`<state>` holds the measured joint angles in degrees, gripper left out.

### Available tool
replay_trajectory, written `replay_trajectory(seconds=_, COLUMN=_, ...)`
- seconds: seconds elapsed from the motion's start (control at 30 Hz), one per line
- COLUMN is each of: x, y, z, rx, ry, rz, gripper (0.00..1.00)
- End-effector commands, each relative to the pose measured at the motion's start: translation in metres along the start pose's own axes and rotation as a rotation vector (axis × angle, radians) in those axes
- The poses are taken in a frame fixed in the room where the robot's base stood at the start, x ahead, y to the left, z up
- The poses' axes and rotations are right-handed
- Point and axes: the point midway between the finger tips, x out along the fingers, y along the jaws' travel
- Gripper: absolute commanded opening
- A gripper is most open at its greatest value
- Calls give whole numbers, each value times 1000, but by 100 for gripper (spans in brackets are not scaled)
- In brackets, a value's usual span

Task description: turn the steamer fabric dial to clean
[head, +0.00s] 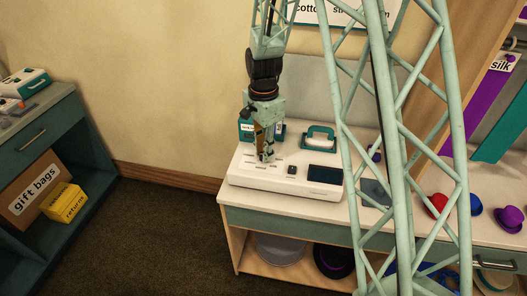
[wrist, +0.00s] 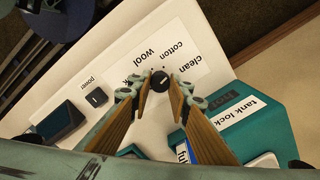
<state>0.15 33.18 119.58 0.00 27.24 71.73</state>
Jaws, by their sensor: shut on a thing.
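The steamer's white base (head: 240,180) sits on the counter, and its top panel (wrist: 112,62) fills the middle of the wrist view. The black round fabric dial (wrist: 160,81) has a printed label plate (wrist: 182,37) beside it, reading wool, cotton and clean from left to right. Any further label is hidden. My gripper (wrist: 159,88) reaches down over the panel with its fingertips on either side of the dial, shut on it. In the head view my gripper (head: 266,156) covers the dial. I cannot tell for sure which label the dial's mark faces.
The teal tank (wrist: 262,122), with tank lock and hot labels, stands close to my right finger. A power switch (wrist: 96,97) and dark screen (wrist: 61,121) are left of the dial. A teal-handled piece (head: 319,133) stands behind the base. Hats (head: 509,219) lie to the right.

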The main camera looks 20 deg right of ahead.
Motion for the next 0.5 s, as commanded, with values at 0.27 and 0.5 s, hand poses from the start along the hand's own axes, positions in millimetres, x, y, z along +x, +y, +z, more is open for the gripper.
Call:
replay_trajectory(seconds=0.27, x=0, y=0, z=0, rx=209, ry=0, rz=-1, gripper=7)
replay_trajectory(seconds=0.5, x=0, y=0, z=0, rx=335, ry=0, rz=-1, gripper=7)
